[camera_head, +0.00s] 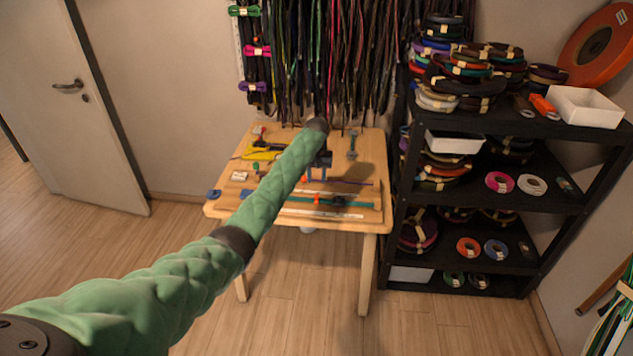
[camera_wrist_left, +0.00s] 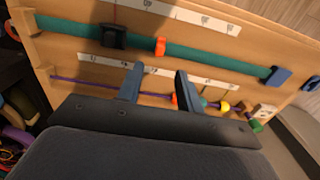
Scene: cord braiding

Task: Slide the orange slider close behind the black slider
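The orange slider (camera_head: 317,199) sits on a teal cord (camera_head: 297,199) near the table's front edge. The black slider (camera_head: 338,202) is on the same cord, a little to its right. In the left wrist view the orange slider (camera_wrist_left: 160,46) and the larger black slider (camera_wrist_left: 113,37) have a short stretch of bare cord between them. My left gripper (camera_head: 321,160) hangs over the table, beyond the sliders. In the left wrist view its two blue fingers (camera_wrist_left: 159,85) are apart with nothing between them; the orange slider shows beyond them, untouched. My right gripper is in neither view.
A purple cord (camera_wrist_left: 92,81) with several coloured beads runs parallel to the teal one. White marked strips (camera_wrist_left: 185,15) lie alongside. A blue block (camera_wrist_left: 277,76) sits at the teal cord's other end. A black shelf (camera_head: 500,205) with cord coils stands right of the table.

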